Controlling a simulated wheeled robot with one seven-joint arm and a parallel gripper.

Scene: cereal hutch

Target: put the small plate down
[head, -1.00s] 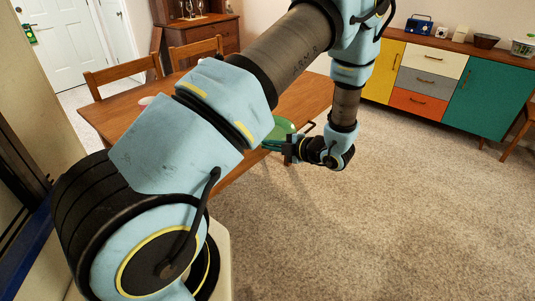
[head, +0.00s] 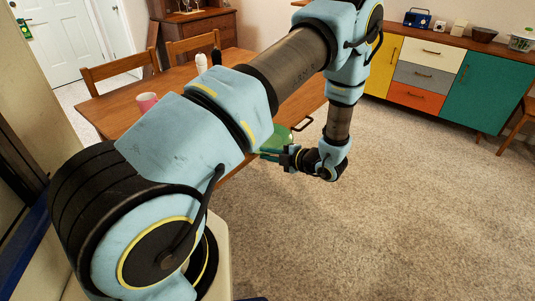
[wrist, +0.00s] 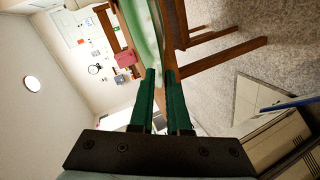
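The small plate (head: 276,140) is green and shows beside my arm in the head view, at the near right side of the wooden table (head: 112,108). My arm hides part of it. In the wrist view the pale green plate (wrist: 146,32) is seen nearly edge-on, running up from the fingertips. My gripper (head: 285,157) is at its near rim. In the wrist view the two dark green fingers (wrist: 160,73) are close together with the rim between their tips. I cannot tell whether the plate touches the table.
A pink cup (head: 147,101), a white shaker (head: 201,63) and a dark shaker (head: 216,55) stand on the table. Two chairs (head: 122,72) are behind it. A colourful sideboard (head: 440,80) stands at the back right. The carpet (head: 400,210) between is clear.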

